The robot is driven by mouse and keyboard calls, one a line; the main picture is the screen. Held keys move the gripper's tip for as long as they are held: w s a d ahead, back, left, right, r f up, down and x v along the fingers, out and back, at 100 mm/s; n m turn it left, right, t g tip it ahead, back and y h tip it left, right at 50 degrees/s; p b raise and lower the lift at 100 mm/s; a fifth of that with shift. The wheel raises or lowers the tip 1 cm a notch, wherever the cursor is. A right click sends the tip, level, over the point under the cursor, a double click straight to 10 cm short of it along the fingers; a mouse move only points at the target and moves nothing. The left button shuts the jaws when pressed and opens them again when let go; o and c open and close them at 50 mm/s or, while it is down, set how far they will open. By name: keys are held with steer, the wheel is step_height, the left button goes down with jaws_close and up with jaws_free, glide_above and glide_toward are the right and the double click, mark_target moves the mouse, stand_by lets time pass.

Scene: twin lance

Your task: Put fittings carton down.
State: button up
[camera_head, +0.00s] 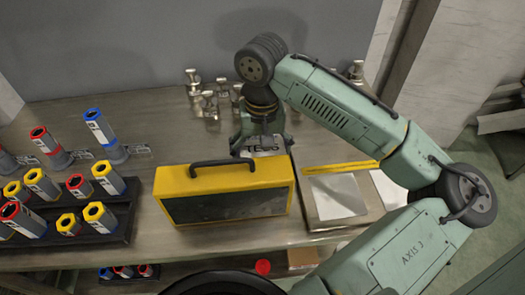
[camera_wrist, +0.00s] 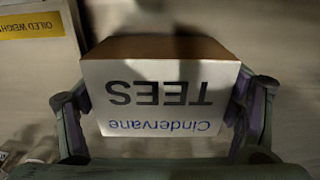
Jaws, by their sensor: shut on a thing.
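The fittings carton (camera_wrist: 165,85) is a small white box with a brown side, printed "Cindervane TEES", upside down in the wrist view. My gripper (camera_wrist: 160,112) is shut on it, one finger at each side. In the head view the carton (camera_head: 268,150) shows just behind the yellow case, its lower part hidden by that case. My gripper (camera_head: 258,138) is over the bench there. I cannot tell whether the carton touches the bench top.
The yellow and black case (camera_head: 225,195) with a handle stands in front of the carton. A tray with a yellow strip (camera_head: 335,195) lies to its right. A dark rack (camera_head: 120,225) of colored tubes stands left. Several metal fittings (camera_head: 205,100) stand at the back. The bench (camera_head: 155,130) is clear left of the carton.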

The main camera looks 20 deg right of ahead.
steer(key=shift+f, duration=0.15)
steer(key=shift+f, duration=0.1)
steer(key=shift+f, duration=0.15)
steer(key=o, duration=1.3)
